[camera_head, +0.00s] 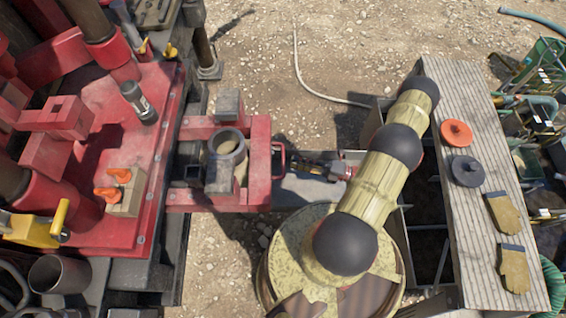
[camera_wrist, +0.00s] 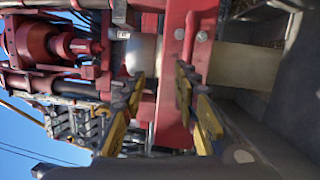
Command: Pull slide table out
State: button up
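The slide table is a red metal frame (camera_head: 260,150) reaching right from the red rig, with a grey pipe (camera_head: 228,150) standing in it. A small red loop handle (camera_head: 279,160) is on its right end. My gripper (camera_head: 298,168) is just right of this handle, small and partly shadowed in the head view. In the wrist view, my gripper (camera_wrist: 160,82) has its two yellow-edged fingers apart. Red metal (camera_wrist: 166,105) shows between and beyond them. I cannot tell whether the fingers touch the handle.
The red rig platform (camera_head: 115,150) fills the left. A wooden plank bench (camera_head: 460,100) at the right bears an orange disc (camera_head: 457,133), a dark disc (camera_head: 467,171) and gloves (camera_head: 503,213). A pale hose (camera_head: 315,85) lies on open gravel behind.

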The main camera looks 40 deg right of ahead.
aim_at(283, 161)
notch_tip(283, 161, down, 5)
jog(key=s+m+t+h, duration=0.1)
jog(key=m+t+h, duration=0.1)
jog(key=m+t, duration=0.15)
jog(key=shift+m+g, duration=0.35)
jog(key=shift+g, duration=0.1)
jog(key=shift+b+x, duration=1.05)
jog(key=shift+x, duration=2.65)
jog(key=shift+r, duration=0.2)
jog(key=shift+c, duration=0.3)
grip_shut()
